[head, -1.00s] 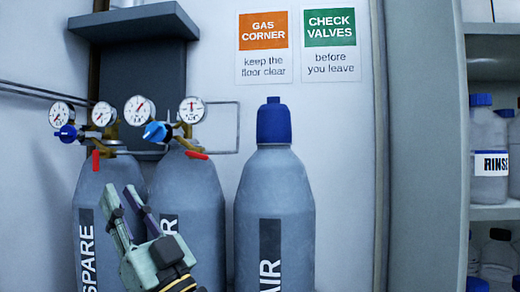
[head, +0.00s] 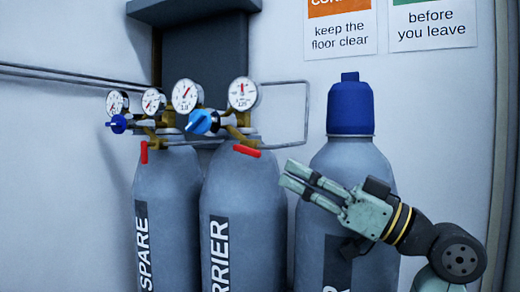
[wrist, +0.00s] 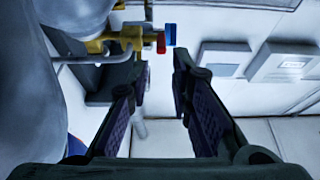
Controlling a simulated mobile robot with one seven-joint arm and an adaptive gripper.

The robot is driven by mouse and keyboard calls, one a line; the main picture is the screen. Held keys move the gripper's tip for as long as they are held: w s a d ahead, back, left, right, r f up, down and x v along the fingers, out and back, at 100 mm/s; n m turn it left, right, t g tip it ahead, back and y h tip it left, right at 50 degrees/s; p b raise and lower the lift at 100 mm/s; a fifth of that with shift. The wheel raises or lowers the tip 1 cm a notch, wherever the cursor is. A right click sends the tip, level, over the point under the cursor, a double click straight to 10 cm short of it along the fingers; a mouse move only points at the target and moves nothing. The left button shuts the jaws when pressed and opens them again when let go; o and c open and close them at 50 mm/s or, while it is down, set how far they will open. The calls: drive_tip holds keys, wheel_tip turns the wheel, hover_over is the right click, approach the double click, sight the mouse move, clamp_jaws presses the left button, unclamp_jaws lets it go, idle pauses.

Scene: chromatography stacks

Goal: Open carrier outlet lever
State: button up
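The carrier cylinder (head: 245,190) stands in the middle of the head view, with a brass regulator, two gauges and a blue knob (head: 202,121) on top. Its red outlet lever (head: 246,151) lies nearly level, slightly tilted, below the regulator. My gripper (head: 298,178) is right of and lower than this lever, apart from it, in front of the right-hand cylinder. In the wrist view its fingers (wrist: 160,72) are spread with nothing between them. A red lever (wrist: 161,42) and a blue part show beyond the fingertips there; I cannot tell which cylinder they belong to.
The spare cylinder (head: 165,195) stands close on the left, its red lever (head: 144,152) hanging down. A blue-capped cylinder (head: 345,165) stands on the right, partly behind my arm. A thin pipe (head: 306,125) runs along the wall behind. Wall signs (head: 342,35) hang above.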

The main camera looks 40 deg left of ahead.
sight(260, 156)
drive_tip(key=p+x, duration=0.3)
drive_tip(key=x, duration=0.6)
drive_tip(key=shift+s+a, duration=0.15)
drive_tip(key=shift+a, duration=0.25)
drive_tip(key=shift+c, duration=0.6)
clamp_jaws()
